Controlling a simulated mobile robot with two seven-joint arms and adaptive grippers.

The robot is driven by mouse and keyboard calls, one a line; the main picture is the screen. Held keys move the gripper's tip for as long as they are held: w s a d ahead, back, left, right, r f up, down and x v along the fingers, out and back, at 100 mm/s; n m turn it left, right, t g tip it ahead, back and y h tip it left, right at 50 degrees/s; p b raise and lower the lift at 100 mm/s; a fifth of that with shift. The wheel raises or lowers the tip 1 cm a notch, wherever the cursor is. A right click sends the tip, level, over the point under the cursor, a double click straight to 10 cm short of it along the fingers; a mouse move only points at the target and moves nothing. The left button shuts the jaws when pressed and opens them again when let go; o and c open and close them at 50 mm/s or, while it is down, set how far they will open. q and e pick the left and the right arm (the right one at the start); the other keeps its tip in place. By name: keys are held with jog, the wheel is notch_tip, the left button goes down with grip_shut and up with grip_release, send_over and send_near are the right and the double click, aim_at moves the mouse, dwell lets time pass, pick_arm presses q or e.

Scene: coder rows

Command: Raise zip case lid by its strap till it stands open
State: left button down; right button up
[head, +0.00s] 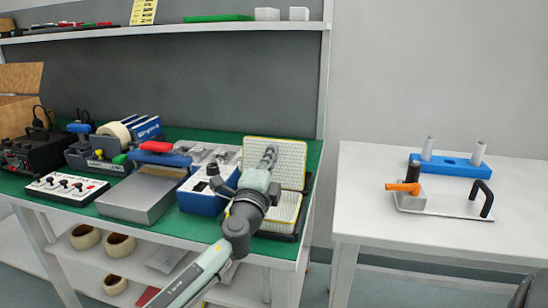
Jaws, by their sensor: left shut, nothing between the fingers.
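The zip case stands at the right end of the green bench. Its lid (291,168) is raised upright at the back, its pale inner side with a yellow edge facing me. Its base (284,214) lies flat in front, pale inside with a dark rim. My left gripper (270,150) is in front of the lid, with its fingers shut and empty. Whether it touches the lid I cannot tell. My left arm hides the left part of the base and some of the lid. I cannot make out the strap. My right gripper is not in view.
Left of the case are a blue box (202,200), a grey metal block with a red handle (160,147) and a white switch panel (66,188). A white table (375,215) at right holds a blue block (447,163) and a clamp plate (440,204). A shelf (190,31) runs above.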

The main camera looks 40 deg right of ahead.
pick_arm(q)
jog(key=v, duration=1.2)
jog(key=shift+s, duration=0.1)
